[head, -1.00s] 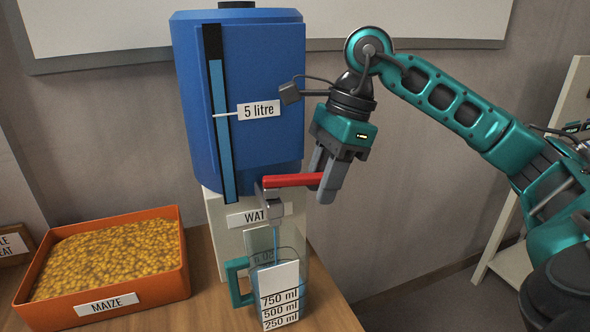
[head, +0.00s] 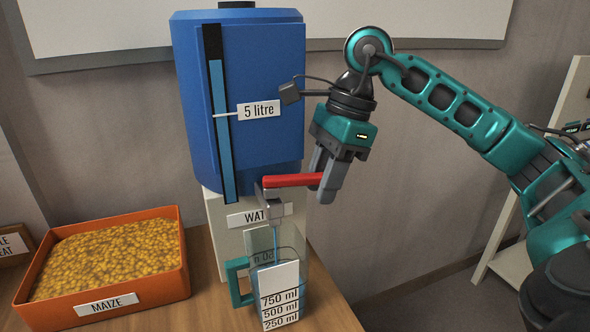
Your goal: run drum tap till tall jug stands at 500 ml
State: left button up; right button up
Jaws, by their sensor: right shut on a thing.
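The blue drum (head: 270,75) stands on a pale stand with a WATER label, partly hidden. Its level strip (head: 222,120) is blue to near the top, above the 5 litre mark. The tap (head: 271,206) has a red lever (head: 290,181) pointing right. My right gripper (head: 326,182) is shut on the lever's right end. A thin stream of water runs from the tap into the tall clear jug (head: 302,295) below. The jug has a teal handle and 750, 500 and 250 ml marks. Its water looks bluish, but I cannot read the level exactly. My left gripper is not in view.
An orange tray (head: 150,290) of maize stands left of the jug on the wooden table (head: 215,310). Another labelled container (head: 12,247) shows at the far left edge. A pale shelf frame (head: 505,265) stands at the right, behind my right arm.

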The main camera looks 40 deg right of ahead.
jog(key=shift+a, duration=0.1)
dwell(0.4)
jog(key=shift+w+r+p, duration=0.15)
jog(key=shift+w+p, duration=0.15)
jog(key=shift+p, duration=0.1)
jog(key=shift+c, duration=0.2)
jog(key=shift+w+d+r+p, duration=0.1)
jog(key=shift+w+d+p, duration=0.25)
jog(key=shift+w+p, duration=0.35)
jog(key=shift+c, duration=0.4)
jog(key=shift+w+d, duration=0.1)
jog(key=shift+w, duration=0.15)
jog(key=shift+o, duration=0.4)
jog(key=shift+w+d+r, duration=0.1)
